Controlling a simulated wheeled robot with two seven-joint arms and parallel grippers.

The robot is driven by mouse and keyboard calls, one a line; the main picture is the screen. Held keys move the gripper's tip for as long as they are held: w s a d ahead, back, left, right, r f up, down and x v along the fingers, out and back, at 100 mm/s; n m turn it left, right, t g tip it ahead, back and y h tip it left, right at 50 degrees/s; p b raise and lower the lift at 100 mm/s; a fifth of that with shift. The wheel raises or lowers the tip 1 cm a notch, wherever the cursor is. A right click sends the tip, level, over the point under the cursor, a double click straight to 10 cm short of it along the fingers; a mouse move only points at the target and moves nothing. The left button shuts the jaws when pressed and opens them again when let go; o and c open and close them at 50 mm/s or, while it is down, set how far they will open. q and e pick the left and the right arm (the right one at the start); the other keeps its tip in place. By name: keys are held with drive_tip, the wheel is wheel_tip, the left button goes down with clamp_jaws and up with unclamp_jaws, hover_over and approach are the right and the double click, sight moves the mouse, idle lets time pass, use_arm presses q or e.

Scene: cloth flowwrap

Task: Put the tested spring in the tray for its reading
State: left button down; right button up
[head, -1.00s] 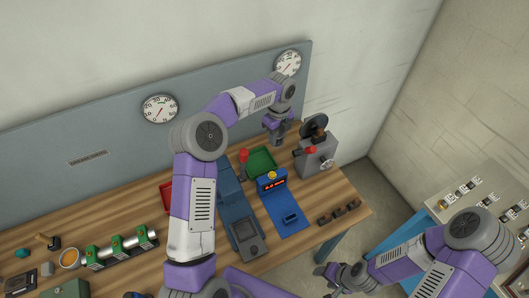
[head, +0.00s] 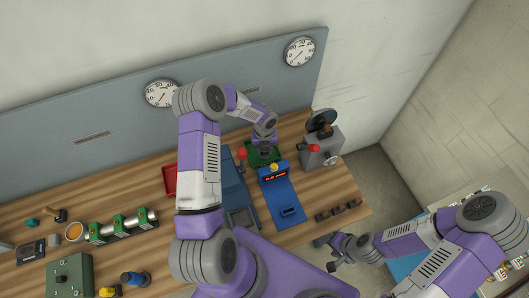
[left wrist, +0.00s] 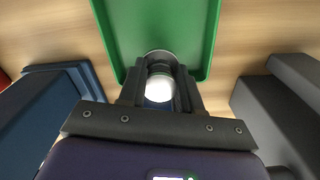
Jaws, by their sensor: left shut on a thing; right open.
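My left gripper (head: 265,151) is over the green tray (head: 252,158) at the back of the bench. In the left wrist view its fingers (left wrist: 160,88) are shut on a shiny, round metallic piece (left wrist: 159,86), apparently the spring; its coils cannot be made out. The green tray (left wrist: 200,35) lies just ahead of the fingers there, with its near edge by the held piece. Whether the piece touches the tray is hidden. The red tray (head: 170,181) is further left. My right gripper (head: 338,257) is open and empty, off the bench's front right.
A grey machine (head: 318,150) with a red knob stands right of the green tray. A blue device (head: 280,200) with a lit red display is in front of the tray. A red-topped post (head: 241,154) stands close on the left. Small dark blocks (head: 338,211) lie at the right edge.

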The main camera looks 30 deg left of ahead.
sight(264, 153)
use_arm(q)
wheel_tip(264, 153, down, 3)
drive_tip(key=shift+f, duration=0.3)
drive_tip(key=shift+f, duration=0.1)
drive_tip(key=c, duration=0.8)
unclamp_jaws()
wheel_tip(264, 153, up, 12)
drive_tip(key=shift+d+r, duration=0.1)
drive_tip(key=shift+r, duration=0.05)
